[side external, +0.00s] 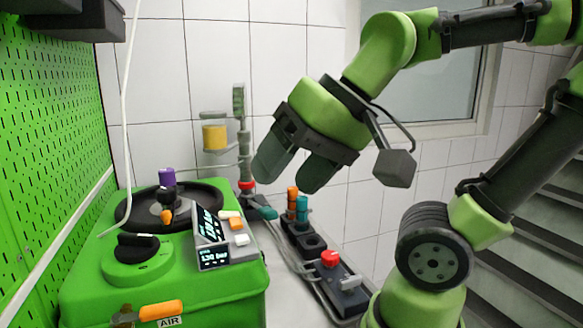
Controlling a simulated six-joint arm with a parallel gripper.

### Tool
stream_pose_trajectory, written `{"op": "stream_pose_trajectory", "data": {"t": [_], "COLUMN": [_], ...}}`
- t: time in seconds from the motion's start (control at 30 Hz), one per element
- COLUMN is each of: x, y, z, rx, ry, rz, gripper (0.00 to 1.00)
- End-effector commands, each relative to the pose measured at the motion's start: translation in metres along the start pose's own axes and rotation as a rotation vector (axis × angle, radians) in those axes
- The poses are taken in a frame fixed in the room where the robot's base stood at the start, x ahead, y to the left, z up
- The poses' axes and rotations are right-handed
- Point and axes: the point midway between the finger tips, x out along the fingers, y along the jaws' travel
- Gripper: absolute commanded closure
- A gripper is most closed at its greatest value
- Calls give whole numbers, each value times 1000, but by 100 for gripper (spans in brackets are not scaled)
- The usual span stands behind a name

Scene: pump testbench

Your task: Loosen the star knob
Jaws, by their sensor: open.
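My gripper (291,172) is open and empty, with its two dark fingers pointing down. It hangs in the air, above and to the right of the green bench unit (185,285) in the picture. A dark knob-like part (167,196) sits on the black round plate (205,198) on top of the unit, with a purple piece and an orange piece by it. A black rotary knob (137,247) sits on a green round base nearer the camera. I cannot tell for sure which of these is the star knob. My gripper touches neither.
A display box (213,259) with orange and white buttons stands on the unit's right. Behind are a yellow-filled jar (214,137) and a vertical fitting. A black rail with a red button (329,258) lies right. A green pegboard (50,140) walls the left.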

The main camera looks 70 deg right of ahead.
Motion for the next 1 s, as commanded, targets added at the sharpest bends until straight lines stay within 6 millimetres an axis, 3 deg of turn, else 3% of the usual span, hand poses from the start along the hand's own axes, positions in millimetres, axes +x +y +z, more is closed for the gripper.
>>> {"op": "stream_pose_trajectory", "data": {"t": [0.33,0.47,0.63,0.77,1.0], "x": [0,0,9,28,86], "y": [-1,-9,-31,-48,-68], "z": [-2,-17,-67,-110,-173], "rx": [3,3,19,49,147], "ry": [-1,-18,-63,-79,-53], "rz": [2,30,134,241,440], "gripper": [36,36,36,36,36]}}
